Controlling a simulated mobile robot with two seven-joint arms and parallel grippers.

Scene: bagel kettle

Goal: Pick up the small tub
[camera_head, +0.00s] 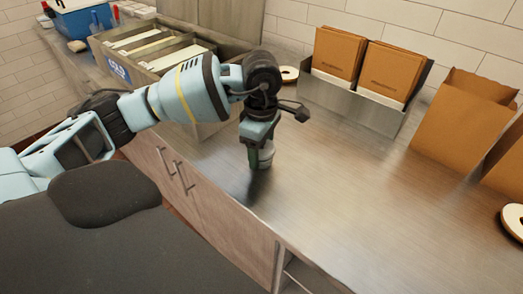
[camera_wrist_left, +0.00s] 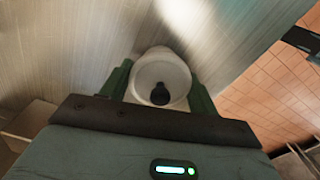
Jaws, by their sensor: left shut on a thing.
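The small tub (camera_head: 267,156) is a pale round cup standing on the steel counter near its front edge, partly hidden by my gripper in the head view. In the left wrist view the tub (camera_wrist_left: 158,58) shows from above as a white open cup between two green fingers. A small dark shape shows inside its rim; I cannot tell what it is. My left gripper (camera_head: 260,160) points straight down, shut on the tub, with a finger on either side. I cannot tell whether the tub still touches the counter. My right gripper is not in view.
A steel holder (camera_head: 345,98) with brown paper bags (camera_head: 340,52) stands at the back. More brown bags (camera_head: 460,125) stand at the right. Tape-like rolls (camera_head: 289,74) lie on the counter. The counter's middle (camera_head: 350,190) is clear.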

